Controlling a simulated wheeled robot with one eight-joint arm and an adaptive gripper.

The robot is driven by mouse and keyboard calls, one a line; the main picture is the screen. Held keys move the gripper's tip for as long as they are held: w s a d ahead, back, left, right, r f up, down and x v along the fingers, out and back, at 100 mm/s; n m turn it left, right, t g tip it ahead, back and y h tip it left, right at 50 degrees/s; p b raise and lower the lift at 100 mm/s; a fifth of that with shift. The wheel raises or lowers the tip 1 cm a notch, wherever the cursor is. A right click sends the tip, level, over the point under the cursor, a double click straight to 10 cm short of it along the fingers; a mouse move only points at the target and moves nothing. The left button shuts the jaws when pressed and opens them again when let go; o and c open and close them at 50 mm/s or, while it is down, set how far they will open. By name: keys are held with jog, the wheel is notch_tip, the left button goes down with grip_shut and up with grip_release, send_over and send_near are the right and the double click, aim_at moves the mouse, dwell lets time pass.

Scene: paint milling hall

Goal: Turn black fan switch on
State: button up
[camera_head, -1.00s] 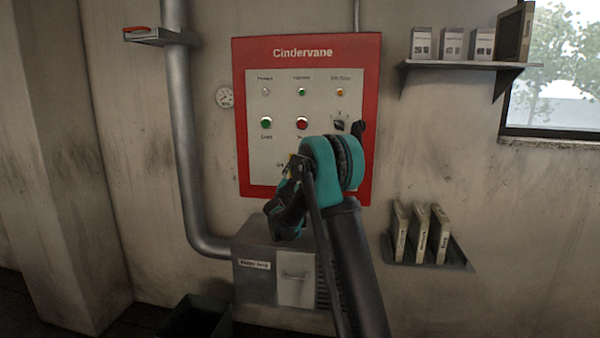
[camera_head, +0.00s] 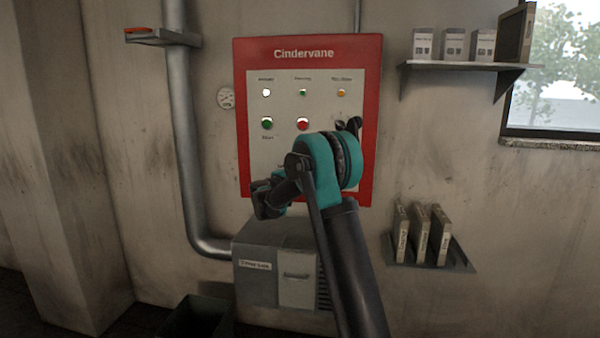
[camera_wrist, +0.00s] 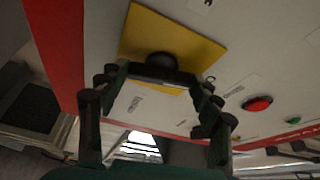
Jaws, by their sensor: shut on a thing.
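The red-framed Cindervane panel (camera_head: 376,90) is on the wall. A black knob (camera_wrist: 157,62) on a yellow plate (camera_wrist: 200,45) shows in the wrist view. My gripper (camera_wrist: 158,80) is shut on this knob, with a finger on either side. In the head view my wrist is low in front of the panel, and the arm hides the knob. A small black switch (camera_head: 340,125) shows at the panel's right, just above my arm joint, partly covered. The labels are too small to read, so I cannot tell which is the fan switch.
The panel has a green button (camera_head: 267,123), a red button (camera_head: 303,123) and a row of lamps, the left one bright white (camera_head: 266,92). A grey box (camera_head: 255,285) stands below. A pipe (camera_head: 187,130) runs at the left. Shelves (camera_head: 440,66) are at the right.

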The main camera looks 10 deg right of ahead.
jog(key=shift+m+g, duration=0.5)
jog(key=shift+m, duration=0.7)
jog(key=o, duration=1.1)
jog(key=shift+o, duration=0.2)
jog(key=v, duration=1.2)
jog(key=shift+d+r, duration=0.15)
jog(key=shift+r, duration=0.05)
jog(key=shift+s, duration=0.15)
